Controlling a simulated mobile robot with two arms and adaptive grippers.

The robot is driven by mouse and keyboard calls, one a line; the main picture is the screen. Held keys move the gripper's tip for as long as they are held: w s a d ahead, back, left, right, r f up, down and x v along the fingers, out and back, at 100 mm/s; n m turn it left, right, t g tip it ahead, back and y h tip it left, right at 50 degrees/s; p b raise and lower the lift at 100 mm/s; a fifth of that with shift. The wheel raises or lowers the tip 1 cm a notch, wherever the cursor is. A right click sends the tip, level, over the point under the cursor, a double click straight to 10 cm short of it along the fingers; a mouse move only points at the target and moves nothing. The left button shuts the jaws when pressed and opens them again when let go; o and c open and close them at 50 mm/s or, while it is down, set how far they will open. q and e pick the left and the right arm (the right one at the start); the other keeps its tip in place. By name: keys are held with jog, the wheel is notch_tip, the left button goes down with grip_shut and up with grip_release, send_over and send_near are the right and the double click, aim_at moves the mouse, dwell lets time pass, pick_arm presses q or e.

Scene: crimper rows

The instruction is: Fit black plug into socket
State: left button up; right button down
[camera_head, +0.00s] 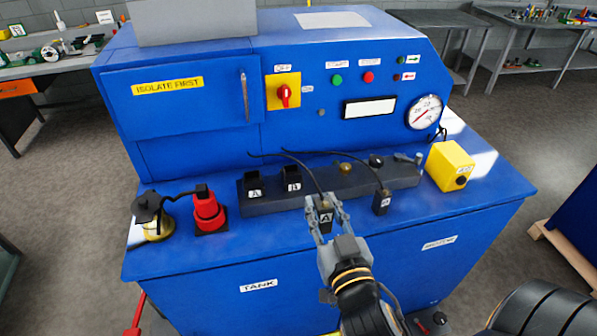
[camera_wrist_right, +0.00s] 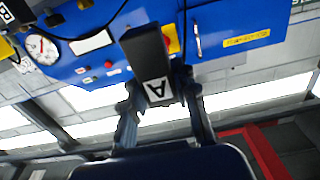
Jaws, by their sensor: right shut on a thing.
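A black plug (camera_head: 326,216) with a white "A" label is held in my right gripper (camera_head: 326,209), whose fingers are shut on its sides. A cable runs from its top up and back to the left. In the right wrist view the plug (camera_wrist_right: 148,55) sits between the fingertips with its label towards the camera. It appears raised in front of a dark bar (camera_head: 330,186). Two black socket-like blocks stand on the bar's left part, a left one (camera_head: 254,186) and a right one (camera_head: 292,179), both labelled. A second black plug (camera_head: 382,203) with a cable is right of my gripper. My left gripper is not in view.
A red connector (camera_head: 208,211) and a black-capped yellow one (camera_head: 153,217) stand at the bench's left. A yellow box (camera_head: 450,166) stands at the right. The blue panel (camera_head: 200,125) rises behind. Bare blue bench top lies in front of the bar.

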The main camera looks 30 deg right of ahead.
aim_at(319, 201)
jog(key=shift+w+b, duration=0.3)
jog(key=shift+w, duration=0.05)
jog(key=w+f+b, duration=0.1)
jog(key=b, duration=0.2)
jog(key=w+d+f+b, duration=0.1)
jog(key=w+b, duration=0.1)
jog(key=b, duration=0.1)
jog(key=shift+d, duration=0.1)
jog(key=w+f+b, duration=0.1)
jog(key=w+f, duration=0.1)
jog(key=w, duration=0.1)
jog(key=w+d+f, duration=0.1)
jog(key=w+f, duration=0.1)
jog(key=w, duration=0.1)
jog(key=w+f+b, duration=0.1)
jog(key=w+f, duration=0.2)
jog(key=shift+w+d+b, duration=0.2)
jog(key=shift+d+b, duration=0.1)
jog(key=shift+d, duration=0.1)
notch_tip(319, 201, down, 2)
jog(key=shift+w+f, duration=0.1)
jog(key=shift+f, duration=0.1)
jog(key=shift+f+p, duration=0.3)
jog(key=shift+f, duration=0.2)
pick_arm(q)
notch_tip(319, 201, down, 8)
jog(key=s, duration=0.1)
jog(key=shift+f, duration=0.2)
